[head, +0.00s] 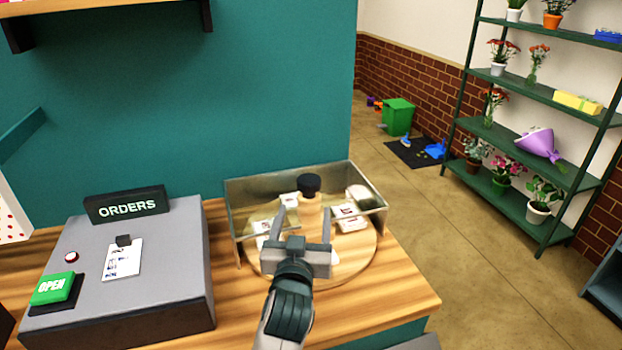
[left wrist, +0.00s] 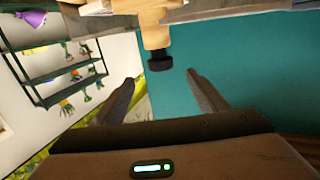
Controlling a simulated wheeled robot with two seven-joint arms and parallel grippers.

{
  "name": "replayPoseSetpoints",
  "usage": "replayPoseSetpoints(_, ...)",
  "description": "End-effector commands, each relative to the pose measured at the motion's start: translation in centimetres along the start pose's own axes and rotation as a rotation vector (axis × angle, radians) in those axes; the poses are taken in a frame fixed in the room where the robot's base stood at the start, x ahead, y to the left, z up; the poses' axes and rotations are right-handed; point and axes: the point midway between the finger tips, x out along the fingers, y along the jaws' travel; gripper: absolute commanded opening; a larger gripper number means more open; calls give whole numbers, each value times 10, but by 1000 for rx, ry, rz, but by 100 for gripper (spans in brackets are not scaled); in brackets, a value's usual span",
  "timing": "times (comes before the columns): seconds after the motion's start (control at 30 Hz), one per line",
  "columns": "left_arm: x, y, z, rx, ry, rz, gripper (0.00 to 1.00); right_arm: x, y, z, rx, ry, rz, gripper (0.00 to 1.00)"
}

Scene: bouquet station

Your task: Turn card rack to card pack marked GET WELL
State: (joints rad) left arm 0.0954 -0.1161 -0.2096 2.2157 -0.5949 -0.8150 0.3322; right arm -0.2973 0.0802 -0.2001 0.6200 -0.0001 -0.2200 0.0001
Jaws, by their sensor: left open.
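The card rack (head: 365,250) is a round wooden turntable on the counter, with a wooden post and a black knob (head: 310,183) at its centre. Several white card packs lie around it, one at the right (head: 349,217); their lettering is too small to read, so I cannot tell which says GET WELL. My left gripper (head: 304,222) is open, its fingers pointing at the post with one to each side in the picture. In the left wrist view the black knob (left wrist: 160,61) shows between and beyond the open fingertips, apart from them. My right gripper is not in view.
A low clear-and-metal guard (head: 285,180) stands around the back and sides of the rack. A grey ORDERS box (head: 170,270) with a green OPEN button (head: 53,288) sits at the left. Bare wooden counter (head: 405,295) lies at the front right.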

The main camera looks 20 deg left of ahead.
Motion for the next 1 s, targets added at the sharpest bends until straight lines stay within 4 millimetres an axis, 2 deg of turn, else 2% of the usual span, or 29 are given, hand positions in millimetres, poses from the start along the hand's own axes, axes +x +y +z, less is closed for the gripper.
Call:
replayPoseSetpoints(0.33,1,0,-1,0,0,0,67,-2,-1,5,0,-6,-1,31)
replayPoseSetpoints(0.53,12,0,-2,1,1,0,67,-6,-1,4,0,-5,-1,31)
replayPoseSetpoints(0.77,42,0,-4,2,0,0,67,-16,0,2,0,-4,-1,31)
replayPoseSetpoints(1.0,85,0,-4,2,0,0,67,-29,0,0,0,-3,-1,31)
